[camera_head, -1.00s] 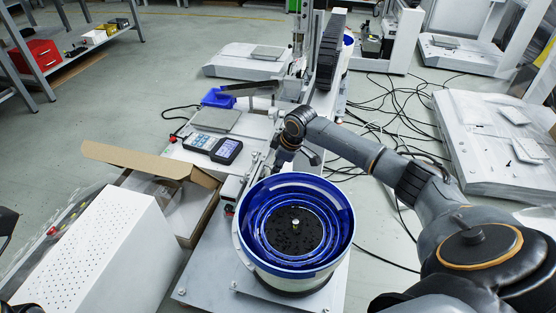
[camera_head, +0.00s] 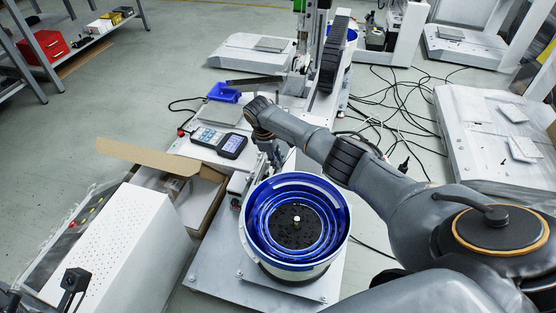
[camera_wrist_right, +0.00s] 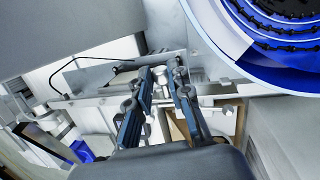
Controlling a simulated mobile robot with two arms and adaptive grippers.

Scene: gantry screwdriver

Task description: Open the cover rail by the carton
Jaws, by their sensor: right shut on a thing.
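The open carton (camera_head: 206,196) lies left of the blue bowl, its brown flap (camera_head: 150,155) raised. My right gripper (camera_head: 277,158) reaches down between the carton and the bowl, near the metal machine edge; its fingers are small and partly hidden there by my arm. In the right wrist view its two fingers (camera_wrist_right: 160,80) are close together at a light metal rail (camera_wrist_right: 212,97), which I take to be the cover rail. The exact contact is hard to see. Dark parts of my left gripper (camera_head: 72,284) show at the lower left, cut by the frame edge.
A blue-lined feeder bowl (camera_head: 297,228) stands right beside the right gripper. A white perforated box (camera_head: 118,245) is at the left, with a handheld keypad (camera_head: 232,146) and a blue bin (camera_head: 225,94) farther back. Cables (camera_head: 395,110) lie on the floor to the right.

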